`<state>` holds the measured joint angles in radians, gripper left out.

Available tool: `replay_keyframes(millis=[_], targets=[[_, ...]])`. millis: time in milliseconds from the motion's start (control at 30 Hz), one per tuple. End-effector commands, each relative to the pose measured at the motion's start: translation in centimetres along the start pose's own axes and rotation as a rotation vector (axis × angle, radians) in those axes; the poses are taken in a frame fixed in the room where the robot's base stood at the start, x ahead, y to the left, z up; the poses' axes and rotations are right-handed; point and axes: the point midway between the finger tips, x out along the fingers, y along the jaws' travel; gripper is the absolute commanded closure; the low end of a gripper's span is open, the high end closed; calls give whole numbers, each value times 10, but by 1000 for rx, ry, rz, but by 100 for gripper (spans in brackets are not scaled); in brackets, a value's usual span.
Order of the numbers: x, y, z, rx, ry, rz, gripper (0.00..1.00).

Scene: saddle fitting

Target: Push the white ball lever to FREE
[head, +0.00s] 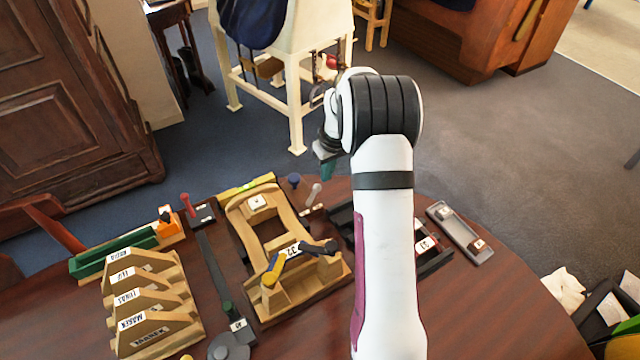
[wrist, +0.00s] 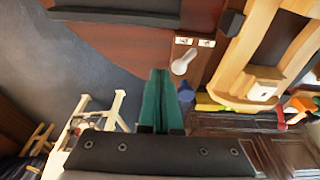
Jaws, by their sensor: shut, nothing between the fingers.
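The white ball lever (head: 315,190) stands at the far edge of the table, with small white label plates at its base. In the wrist view the lever (wrist: 183,62) is above and slightly right of the fingertips, and two labels show behind it. Their lettering is too small to read, so I cannot tell which side is FREE. My gripper (head: 326,168) has teal fingers, pressed together and empty. It is above and just beyond the lever, apart from it. The fingers also show in the wrist view (wrist: 160,76).
A blue knob (head: 293,180) stands just left of the lever. A wooden saddle frame (head: 240,222) lies to the left, with a red-handled lever (head: 187,203) farther left. A dark tray (head: 342,217) is at right, partly hidden by my arm.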

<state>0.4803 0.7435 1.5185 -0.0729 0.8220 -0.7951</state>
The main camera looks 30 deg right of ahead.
Motion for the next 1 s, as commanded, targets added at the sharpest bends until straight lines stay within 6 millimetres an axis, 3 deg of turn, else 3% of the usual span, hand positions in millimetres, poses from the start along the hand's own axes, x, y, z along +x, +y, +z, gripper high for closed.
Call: replay_keyframes(millis=[1000], targets=[[20,0,4,1,-1,-1,100]])
